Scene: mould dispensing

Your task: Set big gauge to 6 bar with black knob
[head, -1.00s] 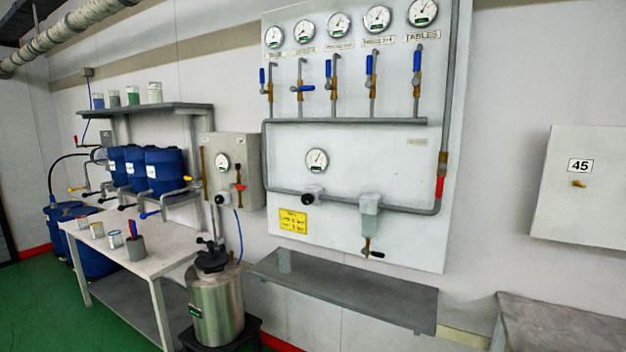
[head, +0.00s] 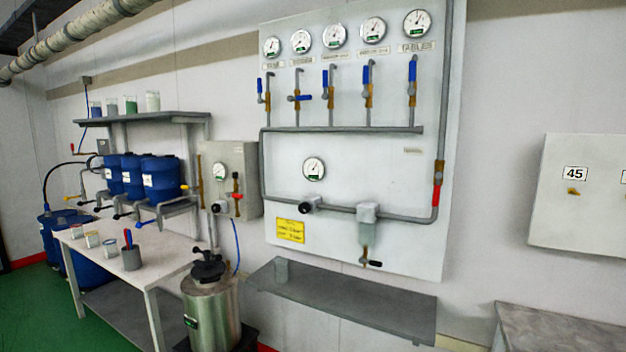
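The big gauge (head: 314,169) is a round white dial with a dark needle on the lower half of the white wall panel (head: 370,170). Its reading is too small to make out. A black knob (head: 305,208) sits on the grey pipe below and a little left of that gauge. A smaller gauge (head: 220,171) is on the grey box to the left, with another black knob (head: 216,207) below it. Neither of my grippers shows in the head view.
Several small gauges and blue-handled valves line the panel top. A grey shelf (head: 350,306) juts out below the panel. A white table (head: 165,262) with cups is further left.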

